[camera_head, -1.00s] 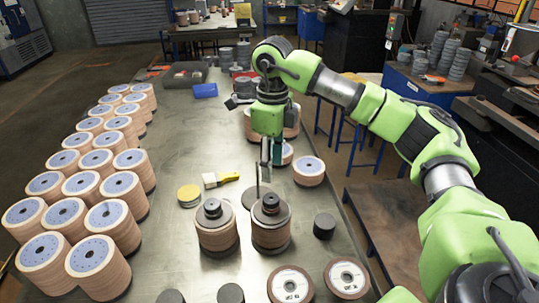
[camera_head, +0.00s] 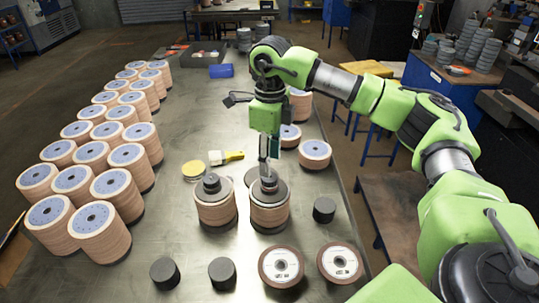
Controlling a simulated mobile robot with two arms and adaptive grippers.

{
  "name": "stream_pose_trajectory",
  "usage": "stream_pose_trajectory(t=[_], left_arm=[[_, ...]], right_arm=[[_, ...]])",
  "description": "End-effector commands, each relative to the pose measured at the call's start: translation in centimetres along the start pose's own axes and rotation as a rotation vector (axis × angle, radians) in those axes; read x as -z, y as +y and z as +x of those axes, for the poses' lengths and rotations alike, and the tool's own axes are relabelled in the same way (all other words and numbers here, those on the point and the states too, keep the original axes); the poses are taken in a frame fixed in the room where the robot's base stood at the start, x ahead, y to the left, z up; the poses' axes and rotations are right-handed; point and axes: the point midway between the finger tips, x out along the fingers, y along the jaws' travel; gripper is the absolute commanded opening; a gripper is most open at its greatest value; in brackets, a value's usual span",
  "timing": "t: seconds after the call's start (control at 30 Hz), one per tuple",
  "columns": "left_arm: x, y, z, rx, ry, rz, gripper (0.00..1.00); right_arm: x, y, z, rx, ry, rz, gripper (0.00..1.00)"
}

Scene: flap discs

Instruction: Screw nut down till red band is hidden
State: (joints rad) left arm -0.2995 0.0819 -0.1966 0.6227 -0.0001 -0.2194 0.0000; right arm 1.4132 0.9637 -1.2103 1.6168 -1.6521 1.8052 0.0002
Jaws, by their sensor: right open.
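Two clamped stacks of brown discs stand side by side on the bench, each topped by a dark plate and a dark nut. The left stack (camera_head: 215,210) has its nut (camera_head: 211,184) in plain view. The right stack (camera_head: 269,212) has its nut (camera_head: 268,184) just below my right gripper (camera_head: 267,172). This gripper is open and points down, with its fingertips at the nut's top; I cannot tell whether they touch it. I cannot make out a red band on either stack. My left gripper is out of view.
Rows of disc stacks (camera_head: 127,198) fill the bench's left side. A yellow-handled brush (camera_head: 233,156) and a yellow disc (camera_head: 194,170) lie behind the clamped stacks. Black cylinders (camera_head: 222,271) and two labelled discs (camera_head: 281,265) are in front. Bare bench (camera_head: 172,225) shows left of the clamped stacks.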

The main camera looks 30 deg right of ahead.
Motion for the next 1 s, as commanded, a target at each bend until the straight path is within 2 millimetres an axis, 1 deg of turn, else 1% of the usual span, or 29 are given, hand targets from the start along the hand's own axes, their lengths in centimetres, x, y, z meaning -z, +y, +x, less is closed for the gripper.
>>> stream_pose_trajectory(t=[0.03,0.17,0.6,0.73,1.0], left_arm=[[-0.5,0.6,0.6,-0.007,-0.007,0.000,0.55],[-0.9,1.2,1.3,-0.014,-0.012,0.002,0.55],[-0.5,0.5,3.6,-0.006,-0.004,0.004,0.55],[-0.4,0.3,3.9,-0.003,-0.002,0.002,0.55],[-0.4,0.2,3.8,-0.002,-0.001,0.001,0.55]], right_arm=[[0.0,0.0,0.8,0.000,0.001,0.000,0.42],[0.0,0.0,1.8,0.000,0.000,0.000,0.42],[-0.1,0.0,5.0,0.000,-0.001,-0.001,0.42],[-0.1,0.0,5.4,0.000,-0.001,-0.001,0.42],[-0.1,0.0,5.4,0.000,-0.001,-0.001,0.42]])
